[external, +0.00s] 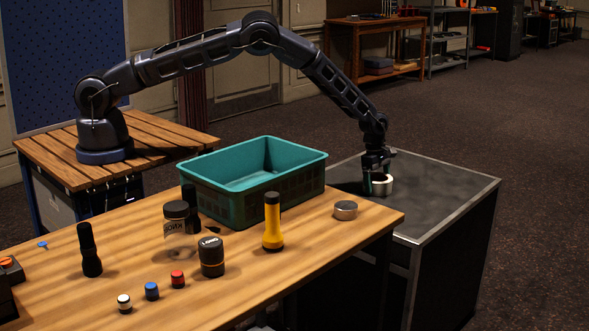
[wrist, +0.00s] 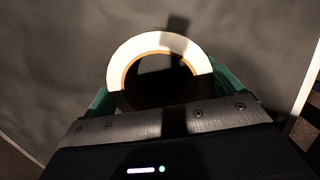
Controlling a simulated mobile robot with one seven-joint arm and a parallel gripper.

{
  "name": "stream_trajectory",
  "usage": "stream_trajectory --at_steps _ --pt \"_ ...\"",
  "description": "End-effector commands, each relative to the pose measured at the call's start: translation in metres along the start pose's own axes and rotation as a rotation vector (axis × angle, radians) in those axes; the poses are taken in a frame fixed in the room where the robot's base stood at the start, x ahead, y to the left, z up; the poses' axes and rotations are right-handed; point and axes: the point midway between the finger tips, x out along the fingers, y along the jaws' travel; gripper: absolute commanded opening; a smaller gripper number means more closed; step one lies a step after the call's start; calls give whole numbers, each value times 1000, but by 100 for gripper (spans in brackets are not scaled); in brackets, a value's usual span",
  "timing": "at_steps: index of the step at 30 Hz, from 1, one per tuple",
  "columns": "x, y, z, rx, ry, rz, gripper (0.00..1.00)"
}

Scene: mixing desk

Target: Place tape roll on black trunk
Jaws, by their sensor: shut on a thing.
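The white tape roll (external: 382,185) is at my gripper (external: 377,173), low over the top of the black trunk (external: 440,185) at the right. In the wrist view the tape roll (wrist: 150,48) shows as a white ring with a tan inner core, lying between the green fingers of my gripper (wrist: 160,90). My gripper is shut on the tape roll. The grey top of the trunk (wrist: 60,50) lies beneath it in the wrist view. I cannot tell whether the roll touches the trunk's top.
A wooden table (external: 130,240) stands left of the trunk. On it are a teal crate (external: 255,205), a yellow flashlight (external: 273,225), a grey round tin (external: 345,210), a glass jar (external: 178,230), a black canister (external: 211,258) and several small items. The trunk's top is otherwise clear.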

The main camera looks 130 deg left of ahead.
Motion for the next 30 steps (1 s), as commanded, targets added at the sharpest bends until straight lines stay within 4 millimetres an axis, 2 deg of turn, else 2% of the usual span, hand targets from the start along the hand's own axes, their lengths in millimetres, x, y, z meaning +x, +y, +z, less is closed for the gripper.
stream_trajectory --at_steps 9,10,11,18,22,26,30 --pt "2 0 0 0 0 0 60" --pt "2 0 0 0 0 0 96" --pt "2 0 0 0 0 0 100" --pt "1 0 0 0 0 0 100" --pt "-7 0 0 0 -1 0 100" --pt "-27 0 1 0 -2 1 100" --pt "-54 1 1 0 -1 2 100"
